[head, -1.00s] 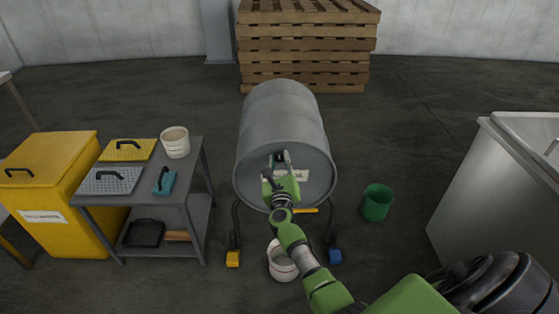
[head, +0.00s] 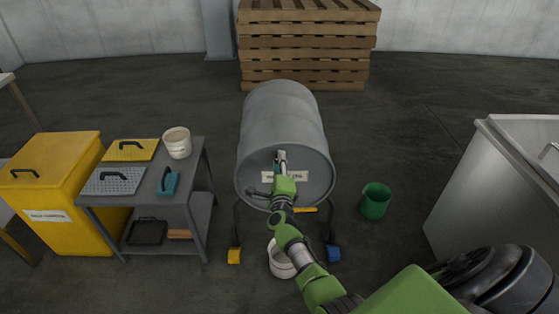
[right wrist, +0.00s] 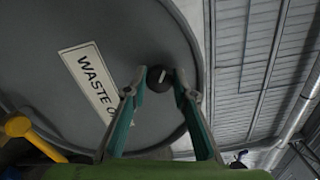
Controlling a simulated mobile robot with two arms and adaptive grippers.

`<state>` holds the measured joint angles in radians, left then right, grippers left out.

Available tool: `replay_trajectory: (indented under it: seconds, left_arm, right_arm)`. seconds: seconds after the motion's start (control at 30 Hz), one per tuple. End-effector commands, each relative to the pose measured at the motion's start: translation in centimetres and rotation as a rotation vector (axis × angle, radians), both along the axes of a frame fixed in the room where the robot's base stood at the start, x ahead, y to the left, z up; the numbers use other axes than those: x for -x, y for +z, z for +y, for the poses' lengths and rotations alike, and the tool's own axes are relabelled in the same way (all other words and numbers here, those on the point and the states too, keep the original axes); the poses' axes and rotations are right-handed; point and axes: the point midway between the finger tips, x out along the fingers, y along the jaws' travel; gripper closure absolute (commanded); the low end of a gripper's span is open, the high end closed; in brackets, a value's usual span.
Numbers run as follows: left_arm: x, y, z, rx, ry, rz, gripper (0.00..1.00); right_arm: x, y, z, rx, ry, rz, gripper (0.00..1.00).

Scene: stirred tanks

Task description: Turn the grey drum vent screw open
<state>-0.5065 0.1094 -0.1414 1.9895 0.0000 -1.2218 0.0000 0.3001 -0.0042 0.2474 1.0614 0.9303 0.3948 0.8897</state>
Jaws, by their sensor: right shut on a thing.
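The grey drum (head: 283,115) lies on its side on a stand, its round end facing me with a white label (head: 270,177). My right gripper (head: 281,160) is at the upper part of that end. In the right wrist view, the vent screw (right wrist: 160,79) is a small dark round knob with a light mark, near the drum's rim. The fingers of my right gripper (right wrist: 163,88) are shut on the knob from both sides. The gripper hides the screw in the head view. My left gripper is not in view.
A white bucket (head: 281,265) stands below the drum's front, and a green bucket (head: 375,203) stands to its right. A grey cart (head: 140,205) and yellow bin (head: 50,235) are left. A steel tank (head: 490,190) is right. Pallets (head: 305,45) are stacked behind.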

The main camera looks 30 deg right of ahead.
Motion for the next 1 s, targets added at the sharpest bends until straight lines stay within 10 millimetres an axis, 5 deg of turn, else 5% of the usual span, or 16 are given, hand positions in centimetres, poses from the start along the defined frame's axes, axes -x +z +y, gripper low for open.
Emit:
replay_trajectory:
  seconds: [0.5, 1.0]
  left_arm:
    - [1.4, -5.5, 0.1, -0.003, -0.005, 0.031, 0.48]
    - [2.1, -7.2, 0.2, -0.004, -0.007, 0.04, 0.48]
  right_arm:
    - [0.0, -0.1, 0.1, 0.358, 0.002, 0.222, 0.96]
    - [0.0, -0.3, 0.1, 0.482, 0.003, 0.299, 0.96]
